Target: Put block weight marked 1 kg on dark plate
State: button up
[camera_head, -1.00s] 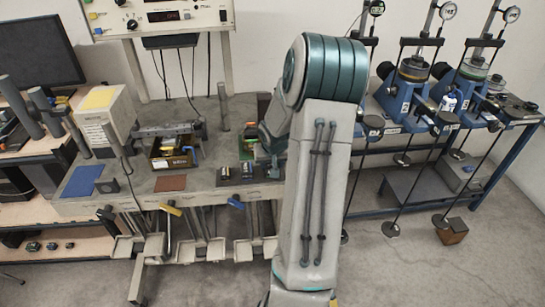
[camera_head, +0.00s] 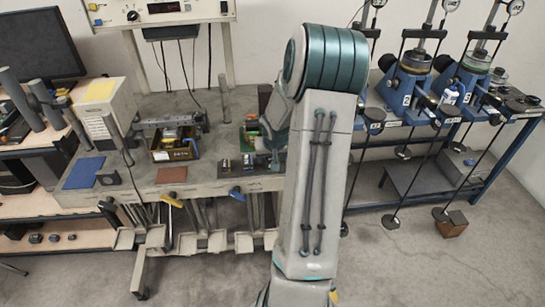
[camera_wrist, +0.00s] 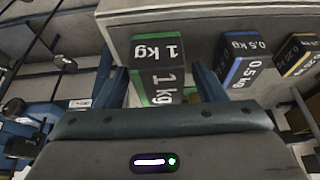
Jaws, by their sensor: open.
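The 1 kg block weight (camera_wrist: 158,68), dark with white lettering and green edges, stands at the bench edge in the wrist view. My gripper (camera_wrist: 160,88) is open, with one finger on each side of this block; I cannot tell whether they touch it. In the head view my gripper (camera_head: 275,160) is partly hidden by my arm, at the right of a row of small blocks. Dark round plates (camera_head: 391,222) hang low on rods at the blue lever frames; a second is farther right (camera_head: 441,214). I cannot tell which plate the task means.
A 0.5 kg block (camera_wrist: 243,58) with blue edges and a smaller yellow-edged block (camera_wrist: 296,55) stand to the right. The bench (camera_head: 215,185) also holds an open box (camera_head: 175,152), a blue mat (camera_head: 83,172) and a brown mat (camera_head: 171,175). Open floor lies in front of the lever frames.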

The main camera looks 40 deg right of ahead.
jog(key=v, duration=1.2)
jog(key=s+a+r+n, duration=0.2)
jog(key=a+r, duration=0.1)
jog(key=a, duration=0.4)
jog(key=s+a+r+n, duration=0.15)
jog(key=a+r, duration=0.25)
jog(key=a, duration=0.4)
jog(key=s+a+r+n+y, duration=0.2)
jog(key=s+a+r+n, duration=0.1)
jog(key=s+a, duration=0.9)
jog(key=shift+s+a+r+p, duration=0.15)
jog(key=shift+s+a+p, duration=0.05)
jog(key=shift+p, duration=0.2)
jog(key=shift+d, duration=0.1)
